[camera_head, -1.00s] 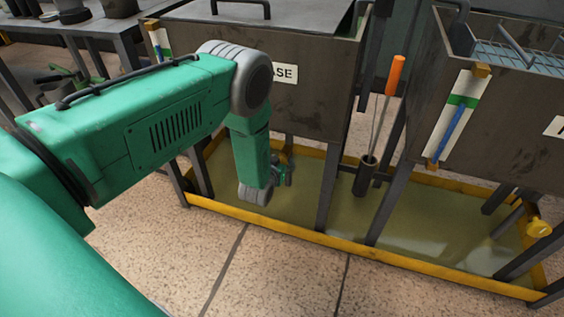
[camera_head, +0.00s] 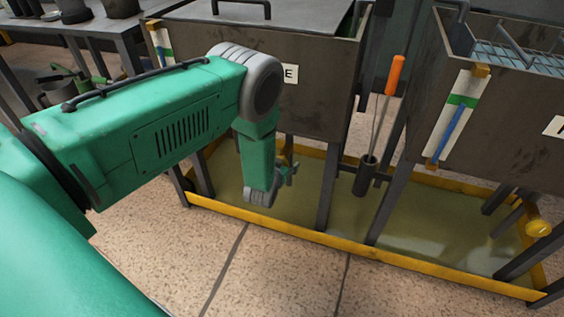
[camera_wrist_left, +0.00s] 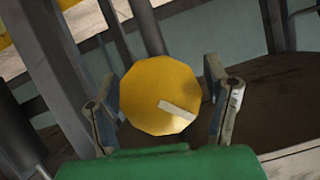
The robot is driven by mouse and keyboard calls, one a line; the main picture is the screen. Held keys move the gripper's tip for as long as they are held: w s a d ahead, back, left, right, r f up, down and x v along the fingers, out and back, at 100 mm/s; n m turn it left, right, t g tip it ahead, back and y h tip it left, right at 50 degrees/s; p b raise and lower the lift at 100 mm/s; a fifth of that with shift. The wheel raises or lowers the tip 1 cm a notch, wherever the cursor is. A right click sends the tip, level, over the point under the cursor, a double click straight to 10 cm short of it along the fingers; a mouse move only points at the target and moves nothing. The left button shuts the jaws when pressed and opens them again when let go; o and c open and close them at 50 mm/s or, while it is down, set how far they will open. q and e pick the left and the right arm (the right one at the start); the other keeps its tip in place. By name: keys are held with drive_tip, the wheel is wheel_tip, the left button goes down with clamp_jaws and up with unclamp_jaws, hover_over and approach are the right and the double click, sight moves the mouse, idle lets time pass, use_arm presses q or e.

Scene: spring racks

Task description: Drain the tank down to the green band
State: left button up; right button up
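A dark tank (camera_head: 318,105) with a label ending in "E", partly hidden by my arm, stands at centre. Its gauge strip (camera_head: 160,42) shows small at its left edge, too small to read surely. My left gripper (camera_head: 289,174) is low under the centre tank. In the left wrist view, a yellow round knob (camera_wrist_left: 155,95) with a pale mark sits between its open fingers; contact is unclear. My right gripper is out of view.
A yellow-rimmed drip tray (camera_head: 300,234) with murky liquid lies under both tanks, among dark legs (camera_head: 328,190). An orange-handled rod (camera_head: 395,75) stands in a holder between the tanks. Another yellow knob (camera_head: 538,228) is at far right. The floor in front is clear.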

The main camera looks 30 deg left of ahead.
use_arm(q)
drive_tip(key=v, duration=1.2)
